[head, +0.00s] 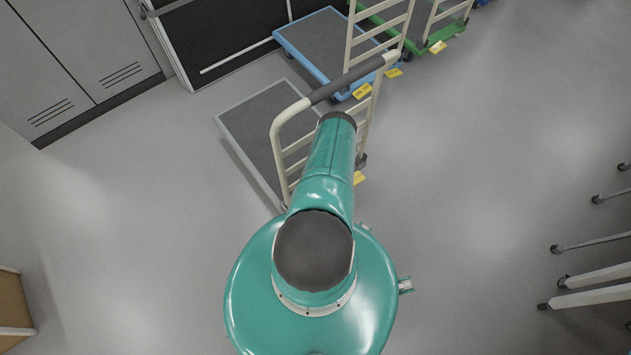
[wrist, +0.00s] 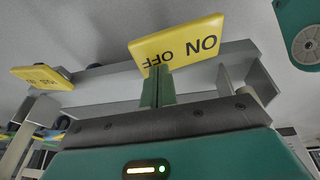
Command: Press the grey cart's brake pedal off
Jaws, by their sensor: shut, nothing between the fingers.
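The grey cart (head: 265,125) has a grey deck and a cream push handle with a dark grip. A yellow pedal (head: 359,177) shows at its lower right in the head view. In the wrist view, a yellow pedal (wrist: 190,38) with upside-down ON and OFF lettering sits tilted above a grey bar. My gripper (wrist: 157,72) has its green fingers shut and empty, with their tips at the pedal's lower edge, below the word OFF. I cannot tell whether they touch it. In the head view my arm hides the gripper and part of the cart.
A second yellow pedal (wrist: 42,77) is at the left in the wrist view. A blue cart (head: 325,45) and a green cart (head: 440,35) stand behind the grey one. Grey cabinets (head: 85,60) are at the left. Metal legs (head: 595,275) reach in at the right; the floor between is open.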

